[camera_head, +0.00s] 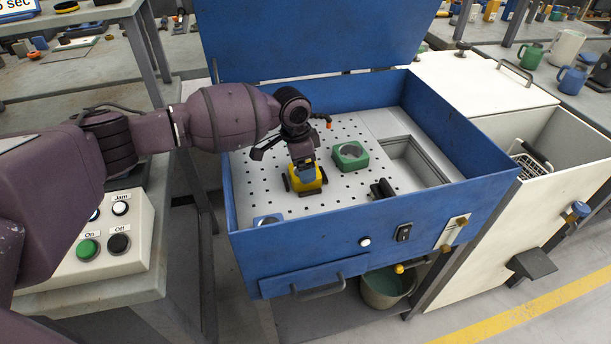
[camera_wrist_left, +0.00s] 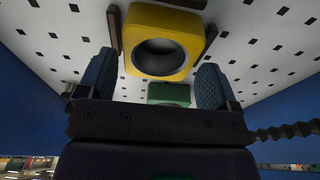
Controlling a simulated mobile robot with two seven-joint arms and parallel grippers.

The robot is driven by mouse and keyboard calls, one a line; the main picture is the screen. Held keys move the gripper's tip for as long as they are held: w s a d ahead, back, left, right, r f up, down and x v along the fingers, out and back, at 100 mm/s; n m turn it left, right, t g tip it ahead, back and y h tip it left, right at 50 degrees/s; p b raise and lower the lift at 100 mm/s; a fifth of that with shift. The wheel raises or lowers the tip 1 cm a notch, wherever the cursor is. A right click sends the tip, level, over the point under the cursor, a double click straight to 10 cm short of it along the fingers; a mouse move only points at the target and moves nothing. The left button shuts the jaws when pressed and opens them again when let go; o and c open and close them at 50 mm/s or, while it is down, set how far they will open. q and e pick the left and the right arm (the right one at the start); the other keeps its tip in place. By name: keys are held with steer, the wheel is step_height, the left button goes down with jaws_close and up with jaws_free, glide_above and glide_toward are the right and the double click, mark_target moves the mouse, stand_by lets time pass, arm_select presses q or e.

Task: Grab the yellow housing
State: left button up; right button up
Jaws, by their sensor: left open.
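The yellow housing (camera_head: 306,180) sits on the white perforated floor of the blue box, below my left gripper. In the left wrist view the housing (camera_wrist_left: 164,42) shows a round dark bore, ahead of and between the two blue fingertips. My left gripper (camera_head: 304,172) is open and points down at the housing; in the left wrist view its fingers (camera_wrist_left: 154,80) stand apart with nothing between them. Whether the fingers touch the housing cannot be told. My right gripper does not show.
Dark bars (camera_wrist_left: 115,30) flank the yellow housing. The blue box (camera_head: 340,238) has raised walls and an open lid. A square opening (camera_head: 415,160) lies right.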

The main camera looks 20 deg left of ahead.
arm_select(q)
step_height(320, 180, down, 2)
steer(key=shift+w+d+f, duration=0.1)
steer(key=shift+d+f, duration=0.05)
steer(key=shift+f, duration=0.05)
steer(key=shift+r, duration=0.1)
steer(key=c, duration=0.7)
steer(key=shift+r, duration=0.1)
